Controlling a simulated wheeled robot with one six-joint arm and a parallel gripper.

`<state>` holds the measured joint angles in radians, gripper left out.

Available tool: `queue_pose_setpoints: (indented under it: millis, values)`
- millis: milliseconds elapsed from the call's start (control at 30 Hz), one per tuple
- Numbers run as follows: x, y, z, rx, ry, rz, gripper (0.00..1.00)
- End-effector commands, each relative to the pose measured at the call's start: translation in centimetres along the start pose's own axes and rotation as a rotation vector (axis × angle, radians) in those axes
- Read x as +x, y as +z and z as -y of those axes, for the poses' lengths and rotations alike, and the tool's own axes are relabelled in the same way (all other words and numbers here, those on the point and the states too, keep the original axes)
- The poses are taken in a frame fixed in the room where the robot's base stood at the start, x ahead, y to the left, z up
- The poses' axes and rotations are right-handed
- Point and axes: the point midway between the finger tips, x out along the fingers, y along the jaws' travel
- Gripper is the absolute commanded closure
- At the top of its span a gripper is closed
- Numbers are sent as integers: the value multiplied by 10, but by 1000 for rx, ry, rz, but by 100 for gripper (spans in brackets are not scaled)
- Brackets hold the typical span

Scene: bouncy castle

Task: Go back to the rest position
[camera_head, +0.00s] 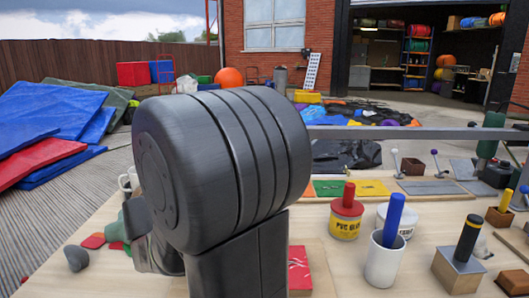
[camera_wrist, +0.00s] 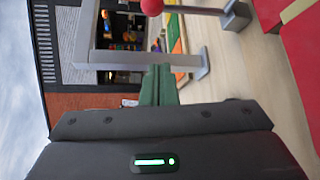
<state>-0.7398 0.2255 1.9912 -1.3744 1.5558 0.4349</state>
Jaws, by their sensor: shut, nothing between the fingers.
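My gripper (camera_wrist: 158,70) shows in the wrist view as two dark green fingers pressed together in front of its black body. It is shut and holds nothing. It points toward a grey metal frame (camera_wrist: 120,58); I cannot tell how far apart they are. In the head view my large dark arm link fills the middle and hides part of the table. I cannot make out my gripper there.
On the wooden table (camera_head: 345,262) stand a red-lidded glue tin (camera_head: 345,222), a white mug (camera_head: 383,262) with a blue rod, and a wooden block (camera_head: 456,272) with a black-and-yellow rod. A red-knobbed lever (camera_wrist: 151,6) rises near the frame. Blue mats (camera_head: 45,110) lie left.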

Motion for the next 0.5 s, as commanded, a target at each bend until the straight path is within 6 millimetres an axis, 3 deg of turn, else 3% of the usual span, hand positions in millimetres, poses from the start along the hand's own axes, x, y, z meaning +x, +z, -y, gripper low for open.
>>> queue_pose_setpoints:
  millis: [233, 500]
  values:
    - [34, 1, 3, 1, -1, 4, 100]
    - [40, -9, -7, -98, -58, 6, 100]
